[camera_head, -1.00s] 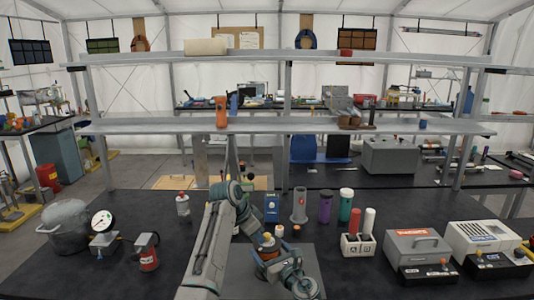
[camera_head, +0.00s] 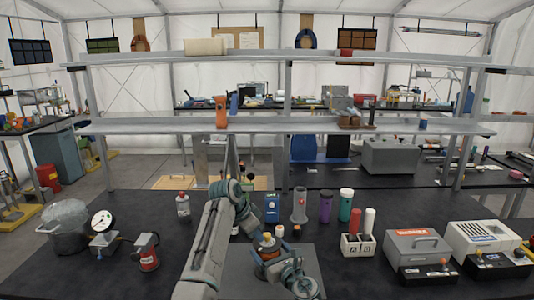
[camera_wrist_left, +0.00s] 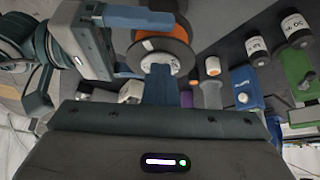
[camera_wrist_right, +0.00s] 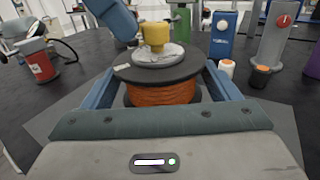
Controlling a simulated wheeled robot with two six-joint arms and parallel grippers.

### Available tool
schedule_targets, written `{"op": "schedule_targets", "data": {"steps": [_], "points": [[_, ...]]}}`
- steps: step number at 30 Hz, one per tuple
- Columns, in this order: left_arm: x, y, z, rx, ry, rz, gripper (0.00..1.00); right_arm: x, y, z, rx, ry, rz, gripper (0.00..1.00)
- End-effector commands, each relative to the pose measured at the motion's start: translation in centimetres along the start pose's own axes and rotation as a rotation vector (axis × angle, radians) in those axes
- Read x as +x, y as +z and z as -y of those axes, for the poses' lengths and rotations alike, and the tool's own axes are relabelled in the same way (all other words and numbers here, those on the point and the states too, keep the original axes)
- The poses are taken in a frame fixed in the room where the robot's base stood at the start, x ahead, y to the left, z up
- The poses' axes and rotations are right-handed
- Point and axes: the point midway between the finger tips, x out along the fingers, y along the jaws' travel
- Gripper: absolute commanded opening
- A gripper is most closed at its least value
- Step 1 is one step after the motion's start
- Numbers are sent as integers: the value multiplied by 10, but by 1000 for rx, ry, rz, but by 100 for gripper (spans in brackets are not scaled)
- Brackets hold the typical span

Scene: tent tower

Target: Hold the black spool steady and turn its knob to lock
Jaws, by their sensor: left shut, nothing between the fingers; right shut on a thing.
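The black spool (camera_wrist_right: 158,76) stands upright on a grey mat (camera_head: 240,285), with orange wire wound between its flanges. A yellow knob (camera_wrist_right: 155,34) sits on a pale hub on top; in the head view the knob (camera_head: 267,237) also shows. My right gripper (camera_wrist_right: 163,90) is shut on the spool, one blue finger on each side. My left gripper (camera_wrist_left: 160,72) is shut and empty, its blue fingertips above the spool (camera_wrist_left: 160,45) near the hub. In the right wrist view its finger (camera_wrist_right: 116,22) is up and left of the knob, apart from it.
A blue box (camera_head: 272,207), a grey stand (camera_head: 299,207) and purple and green bottles stand behind the spool. A red can (camera_head: 147,257), gauge and pot are on the left. A white block (camera_head: 357,244) and metal cases are on the right.

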Motion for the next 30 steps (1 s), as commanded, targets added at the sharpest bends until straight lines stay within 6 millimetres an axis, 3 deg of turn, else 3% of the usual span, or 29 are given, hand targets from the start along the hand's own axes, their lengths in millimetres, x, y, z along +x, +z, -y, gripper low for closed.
{"op": "schedule_targets", "data": {"steps": [30], "points": [[-2, 2, 12, 1, -1, -2, 0, 0, 0, -1, 1, 2, -1, 38]]}}
